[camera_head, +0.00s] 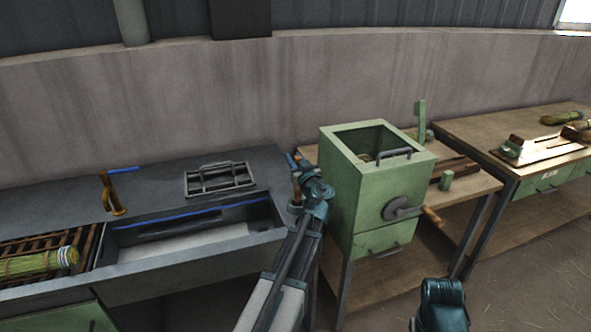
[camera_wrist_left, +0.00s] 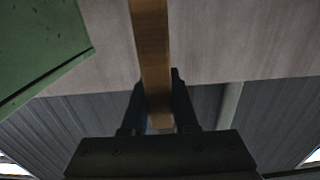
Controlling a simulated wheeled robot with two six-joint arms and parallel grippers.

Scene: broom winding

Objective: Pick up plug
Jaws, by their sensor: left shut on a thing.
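My left gripper (camera_head: 298,165) is at the right end of the grey sink counter, beside the green box machine. In the left wrist view its dark fingers (camera_wrist_left: 158,100) are shut on a tan-brown bar (camera_wrist_left: 152,45), which runs up out of the picture. In the head view a small orange-brown piece (camera_head: 296,188) shows beside the gripper, partly hidden by it. I cannot tell whether the held bar is the plug; no other thing is clearly a plug. My right gripper is out of view; only a teal part of my right arm shows at bottom right.
The green box machine (camera_head: 378,190) with a side crank stands close right of my left gripper. The sink basin (camera_head: 190,245) and a brass tap (camera_head: 113,197) with a blue handle lie left. A green bundle (camera_head: 38,263) rests on a slatted rack. A wooden table (camera_head: 505,130) stands far right.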

